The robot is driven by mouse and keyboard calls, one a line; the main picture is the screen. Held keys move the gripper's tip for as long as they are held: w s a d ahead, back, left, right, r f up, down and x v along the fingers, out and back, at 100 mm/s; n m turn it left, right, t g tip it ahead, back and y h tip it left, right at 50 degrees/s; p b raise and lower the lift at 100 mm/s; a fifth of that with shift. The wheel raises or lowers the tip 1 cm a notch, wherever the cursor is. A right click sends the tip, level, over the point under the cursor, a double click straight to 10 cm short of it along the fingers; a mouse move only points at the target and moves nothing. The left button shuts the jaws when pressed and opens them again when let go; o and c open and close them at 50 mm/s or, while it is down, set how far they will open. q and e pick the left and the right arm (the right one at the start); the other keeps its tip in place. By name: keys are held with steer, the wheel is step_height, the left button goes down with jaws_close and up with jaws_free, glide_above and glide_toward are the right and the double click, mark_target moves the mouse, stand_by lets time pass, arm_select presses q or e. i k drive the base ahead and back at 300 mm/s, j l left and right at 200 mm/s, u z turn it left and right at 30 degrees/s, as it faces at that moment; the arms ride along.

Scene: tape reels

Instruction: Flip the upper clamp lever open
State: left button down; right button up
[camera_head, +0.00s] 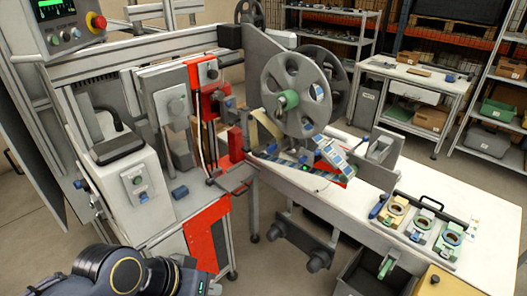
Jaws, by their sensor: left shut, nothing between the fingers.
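A red upright frame (197,88) on the machine carries dark clamp-like parts, including a dark block (214,97) near its upper part. I cannot tell which small part is the upper clamp lever, or whether it is open or closed. My left gripper (192,279) is at the bottom edge, left of centre, below and in front of the machine and apart from the red frame. It is shut and empty, and its fingertips are hard to make out. My right gripper is not in view.
Several ring fixtures (422,226) sit on the table's right part. A grey housing (132,168) stands at left. A control panel (68,24) is at top left.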

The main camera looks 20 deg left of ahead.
mark_target(317, 153)
steer(key=u, duration=0.3)
steer(key=i+j+z, duration=0.5)
steer(key=i+j, duration=0.35)
steer(key=j, duration=0.1)
